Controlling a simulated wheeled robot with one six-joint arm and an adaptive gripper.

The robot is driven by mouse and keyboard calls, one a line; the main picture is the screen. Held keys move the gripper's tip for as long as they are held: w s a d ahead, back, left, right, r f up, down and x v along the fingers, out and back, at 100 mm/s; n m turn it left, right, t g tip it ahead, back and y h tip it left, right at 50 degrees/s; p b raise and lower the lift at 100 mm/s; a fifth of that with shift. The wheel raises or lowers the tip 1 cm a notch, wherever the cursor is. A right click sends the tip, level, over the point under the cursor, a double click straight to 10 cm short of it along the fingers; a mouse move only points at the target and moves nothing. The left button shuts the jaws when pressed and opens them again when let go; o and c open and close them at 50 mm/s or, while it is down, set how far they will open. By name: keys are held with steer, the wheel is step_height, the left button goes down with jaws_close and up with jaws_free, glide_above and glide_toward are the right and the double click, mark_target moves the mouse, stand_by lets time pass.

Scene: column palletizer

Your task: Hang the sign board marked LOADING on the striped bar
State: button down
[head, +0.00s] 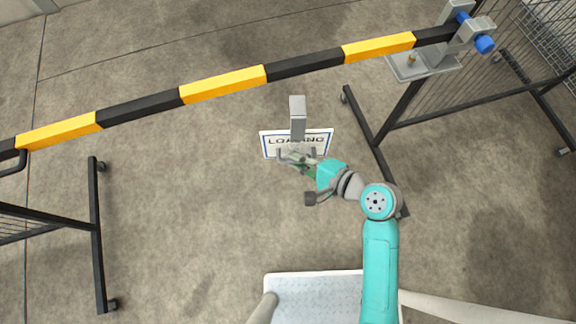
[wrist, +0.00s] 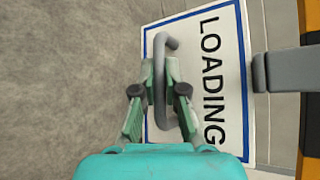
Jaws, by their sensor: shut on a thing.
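The white LOADING sign board (head: 325,138) has a blue border and black lettering, and it is in front of the striped bar in the head view. It also shows in the wrist view (wrist: 232,70), with its text running sideways. My gripper (head: 300,160) is shut on the grey handle on the board's face, seen in the wrist view (wrist: 160,110). A grey hook (head: 297,112) rises from the board's top edge toward the bar. The yellow-and-black striped bar (head: 225,84) crosses above; a visible gap separates it from the hook in the head view. My fingers hide part of the board.
A grey bracket with blue knobs (head: 484,43) carries the bar's right end. Black mesh barrier frames stand at right (head: 480,112) and left (head: 97,235), with feet on the floor. The concrete floor (head: 190,200) between them is clear.

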mark_target(297, 139)
steer(key=s+a+r+n+g+y, duration=0.2)
steer(key=s+a+r+n+g, duration=0.1)
steer(key=s+r, duration=0.15)
steer(key=w+a+f, duration=0.1)
steer(key=w+a, duration=0.1)
steer(key=w, duration=0.5)
steer(key=w+a+f, duration=0.2)
steer(key=w, duration=0.5)
steer(key=shift+w+a, duration=0.15)
steer(key=shift+w, duration=0.2)
stand_by(1.2)
steer(key=shift+f, duration=0.1)
steer(key=c, duration=1.2)
jaws_free()
steer(key=shift+o, duration=0.2)
steer(key=v, duration=1.2)
steer(key=shift+a, duration=0.1)
